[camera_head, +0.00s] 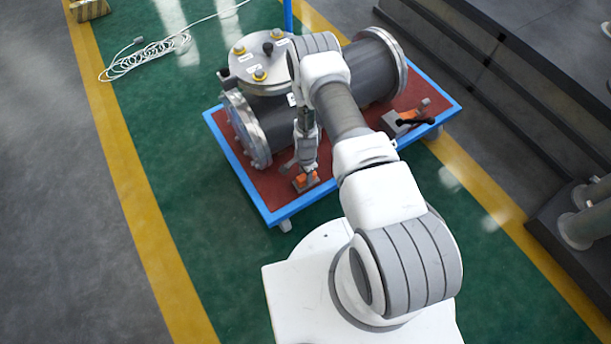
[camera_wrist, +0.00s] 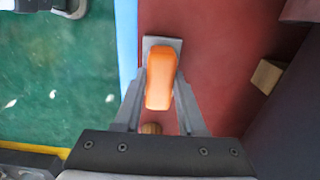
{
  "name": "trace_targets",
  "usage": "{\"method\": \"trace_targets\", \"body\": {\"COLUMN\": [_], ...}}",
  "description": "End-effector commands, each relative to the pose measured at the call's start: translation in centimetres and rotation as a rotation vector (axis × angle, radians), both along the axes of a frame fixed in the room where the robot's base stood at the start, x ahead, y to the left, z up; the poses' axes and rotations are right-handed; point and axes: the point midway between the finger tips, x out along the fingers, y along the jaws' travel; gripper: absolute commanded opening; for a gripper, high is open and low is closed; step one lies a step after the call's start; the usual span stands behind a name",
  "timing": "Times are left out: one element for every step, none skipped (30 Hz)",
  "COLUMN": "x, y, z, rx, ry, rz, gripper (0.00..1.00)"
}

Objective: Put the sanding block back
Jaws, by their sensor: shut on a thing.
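The sanding block (camera_wrist: 160,80) has an orange grip on a grey base. In the head view its orange part (camera_head: 305,181) shows under my gripper, near the front blue edge of the red-topped platform (camera_head: 276,197). My gripper (camera_wrist: 160,98) points down over the platform and is shut on the orange grip, one finger on each side. I cannot tell whether the block rests on the red surface or is held just above it.
A grey flanged shell (camera_head: 268,113) fills much of the platform behind my gripper. A black-handled tool (camera_head: 411,121) lies to the right. Small wooden pieces (camera_wrist: 267,76) lie nearby. A white coiled cable (camera_head: 150,55) lies on the green floor.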

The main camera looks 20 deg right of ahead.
Motion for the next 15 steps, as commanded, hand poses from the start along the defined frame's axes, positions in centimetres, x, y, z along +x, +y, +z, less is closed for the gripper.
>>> {"method": "trace_targets", "body": {"x": [0.09,0.09,0.09,0.09,0.08,0.08,0.08,0.09,0.09,0.08,0.08,0.07,0.07,0.07,0.07], "y": [0.0,0.0,0.0,0.0,-0.01,-0.01,-0.01,-0.01,-0.01,-0.01,-0.02,-0.01,-0.01,-0.01,-0.01], "z": [0.17,0.18,0.19,0.18,0.13,-0.01,-0.13,-0.23,-0.34,-0.16,-0.13,-0.13,-0.13,-0.13,-0.13], "rx": [0.0,0.0,0.0,0.0,0.0,0.0,-0.001,-0.001,-0.001,-0.001,-0.001,-0.001,-0.001,-0.001,-0.001], "ry": [-0.001,-0.001,-0.001,-0.001,-0.001,-0.001,-0.001,-0.001,-0.001,-0.001,-0.001,-0.001,-0.001,-0.001,-0.001], "rz": [0.0,0.0,0.0,0.0,0.0,0.0,0.0,0.001,0.001,0.001,0.001,0.001,0.001,0.001,0.001], "gripper": [0.0,0.0,0.0,0.0,0.0,0.0,0.0,0.0,0.0,0.45,0.5,0.57,0.63,0.68,0.69]}}
